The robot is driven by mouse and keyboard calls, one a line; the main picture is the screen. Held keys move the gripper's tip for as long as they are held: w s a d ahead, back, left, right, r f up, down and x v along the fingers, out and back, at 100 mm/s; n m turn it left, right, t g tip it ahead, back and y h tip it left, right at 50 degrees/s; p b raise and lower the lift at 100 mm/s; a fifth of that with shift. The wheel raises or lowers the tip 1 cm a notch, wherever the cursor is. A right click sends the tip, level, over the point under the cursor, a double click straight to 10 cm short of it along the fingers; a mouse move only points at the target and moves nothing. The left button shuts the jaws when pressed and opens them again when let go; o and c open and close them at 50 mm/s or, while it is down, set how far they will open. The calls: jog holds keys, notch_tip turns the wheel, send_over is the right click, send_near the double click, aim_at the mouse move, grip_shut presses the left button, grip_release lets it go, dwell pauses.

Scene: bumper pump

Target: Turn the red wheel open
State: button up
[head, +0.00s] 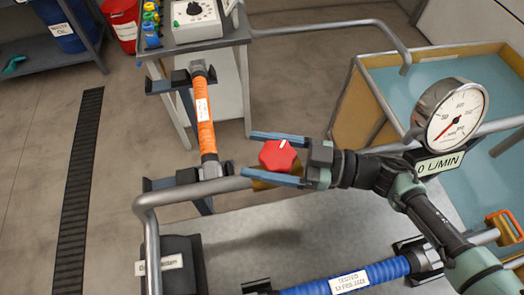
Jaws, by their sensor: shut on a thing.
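The red wheel (278,154) sits on a brass-coloured valve body (262,185) on the grey pipe, in the middle of the head view. It has a lobed rim and a small white mark on top. My gripper (248,157) reaches in from the right, its two blue fingers lying on either side of the wheel and extending past it to the left. It is shut on the red wheel. The contact points are partly hidden by the fingers. The round gauge (456,116) at the right stands above a panel reading 0 L/MIN (440,164).
An orange hose (205,125) stands in brackets left of the wheel, below a bench with a white dial box (196,20). A blue hose (350,278) runs along the front. A water tank (350,110) is behind my arm. Grey pipes surround the valve.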

aim_at(262, 151)
jog(key=shift+f, duration=0.2)
jog(key=o, duration=1.2)
jog(key=shift+r, duration=0.1)
jog(key=shift+r, duration=0.1)
notch_tip(262, 151, up, 10)
jog(key=shift+f+p, duration=0.1)
jog(key=shift+p, duration=0.8)
